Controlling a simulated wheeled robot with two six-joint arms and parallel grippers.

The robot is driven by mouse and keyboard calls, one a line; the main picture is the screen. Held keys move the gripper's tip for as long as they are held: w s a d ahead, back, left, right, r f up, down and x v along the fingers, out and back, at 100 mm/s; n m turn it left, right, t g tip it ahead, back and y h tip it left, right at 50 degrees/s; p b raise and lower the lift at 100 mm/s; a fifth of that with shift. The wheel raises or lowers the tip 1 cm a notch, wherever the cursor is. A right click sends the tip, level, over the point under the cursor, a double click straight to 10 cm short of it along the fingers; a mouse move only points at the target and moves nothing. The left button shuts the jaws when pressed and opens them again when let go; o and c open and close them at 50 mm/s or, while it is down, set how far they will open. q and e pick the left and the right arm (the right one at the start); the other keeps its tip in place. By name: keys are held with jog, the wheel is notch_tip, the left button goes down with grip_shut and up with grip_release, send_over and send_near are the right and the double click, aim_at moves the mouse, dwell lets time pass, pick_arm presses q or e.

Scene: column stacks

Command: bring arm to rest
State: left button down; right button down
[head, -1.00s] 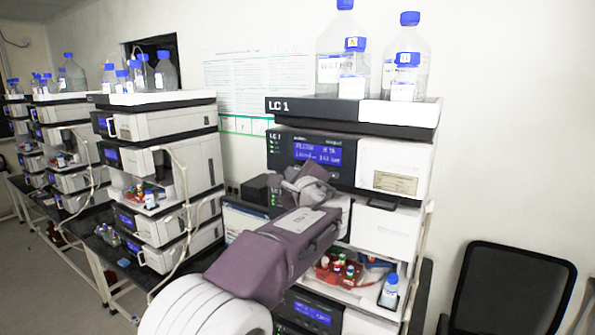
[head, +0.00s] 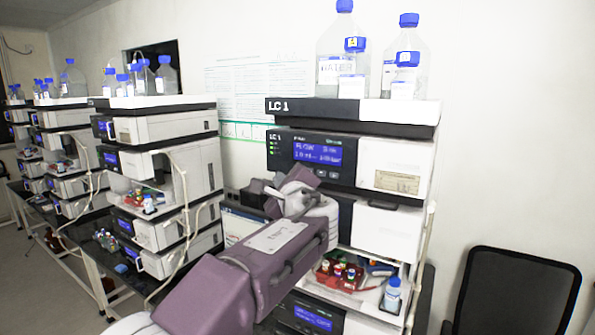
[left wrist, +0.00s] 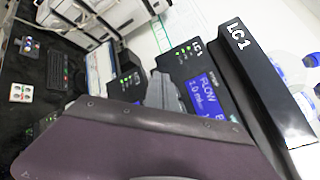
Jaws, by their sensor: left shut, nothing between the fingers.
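My left arm comes in from the lower left of the head view, with its purple forearm stretched across the front of the LC 1 stack (head: 352,110). My left gripper (head: 276,192) is small and partly hidden by my wrist, in front of the left side of that stack. In the left wrist view my gripper (left wrist: 166,92) shows as a grey shape beyond the purple link, its fingers together and nothing held. The LC 1 stack's blue display (left wrist: 205,92) lies just beyond it there. Contact with the stack cannot be told. My right gripper is not in view.
Clear bottles with blue caps (head: 405,60) stand on top of the stack. Below my forearm, an open bay holds a red vial tray (head: 340,274) and a small bottle (head: 392,295). More stacks (head: 165,170) stand left. A black chair (head: 515,290) is at right.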

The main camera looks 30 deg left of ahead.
pick_arm(q)
jog(key=s+d+f+n+g+h+b, duration=0.1)
jog(key=s+f+n+g+h+b, duration=0.2)
jog(key=f, duration=1.3)
jog(key=s+d+f+n+g+h+b, duration=0.15)
jog(key=s+f+g, duration=0.25)
jog(key=f, duration=1.2)
jog(key=s+d+f+n+g+h, duration=0.2)
jog(key=s+d+f+n+h, duration=0.1)
jog(key=s+d+f+n, duration=0.3)
jog(key=s+d+f+n+g+h, duration=0.2)
jog(key=s+d+f+n+h, duration=0.2)
jog(key=s+d+f+n, duration=0.2)
jog(key=s+f+n, duration=0.2)
jog(key=s+f, duration=0.2)
jog(key=f, duration=0.1)
jog(key=shift+s+f+g+b, duration=0.25)
jog(key=shift+g+b, duration=0.15)
dwell(1.4)
